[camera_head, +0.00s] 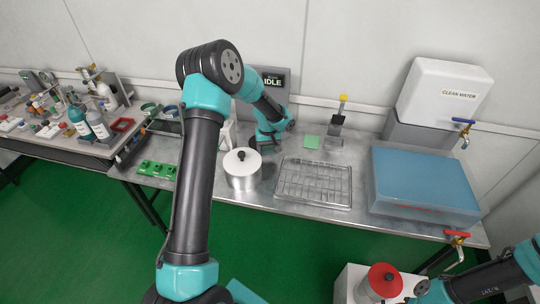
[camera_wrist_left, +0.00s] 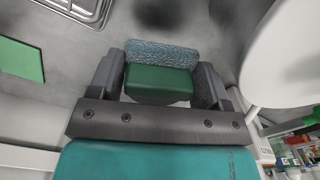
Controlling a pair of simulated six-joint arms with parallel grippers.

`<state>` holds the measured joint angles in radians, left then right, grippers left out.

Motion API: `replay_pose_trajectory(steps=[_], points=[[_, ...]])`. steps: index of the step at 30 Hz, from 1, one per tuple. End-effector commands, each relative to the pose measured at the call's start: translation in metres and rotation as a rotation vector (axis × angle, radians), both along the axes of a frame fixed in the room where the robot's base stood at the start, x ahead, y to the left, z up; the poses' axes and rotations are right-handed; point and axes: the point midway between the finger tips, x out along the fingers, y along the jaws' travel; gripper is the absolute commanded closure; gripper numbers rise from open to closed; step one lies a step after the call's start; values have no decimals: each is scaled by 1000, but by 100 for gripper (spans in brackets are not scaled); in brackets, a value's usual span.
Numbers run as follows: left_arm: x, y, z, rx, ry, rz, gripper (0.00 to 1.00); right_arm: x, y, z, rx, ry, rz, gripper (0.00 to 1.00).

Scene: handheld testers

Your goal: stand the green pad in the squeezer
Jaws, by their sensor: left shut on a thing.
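My left gripper (camera_wrist_left: 161,82) is shut on a dark green block with a teal-grey textured face, which I take for the green pad (camera_wrist_left: 158,86). It is above the metal bench. In the head view the left wrist is beside the white pot, and the held pad is hidden there. A flat light green square (camera_head: 312,142) lies on the bench to the right; it also shows at the left of the left wrist view (camera_wrist_left: 22,58). A dark upright device with a yellow top (camera_head: 338,118) stands behind; I cannot tell whether it is the squeezer. My right arm is at the lower right; its jaws are unclear.
A white pot with a black knob (camera_head: 242,169) stands close to my left gripper. A wire rack (camera_head: 314,183) lies to the right, then a blue-topped basin (camera_head: 424,183) and a clean water tank (camera_head: 440,95). Green circuit boards (camera_head: 157,169) lie at left.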

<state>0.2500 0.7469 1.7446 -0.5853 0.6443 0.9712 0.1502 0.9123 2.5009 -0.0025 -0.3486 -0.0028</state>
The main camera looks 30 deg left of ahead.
Motion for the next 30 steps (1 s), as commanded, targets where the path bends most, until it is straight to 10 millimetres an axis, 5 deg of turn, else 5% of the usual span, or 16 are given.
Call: replay_pose_trajectory(steps=[11,21,30], points=[[0,0,-6,1,-1,0,52,0,0,0,0,0,0,64],[0,0,-41,0,0,1,52,0,0,0,0,0,0,64],[0,0,-42,1,-1,1,52,0,0,0,0,0,0,64]])
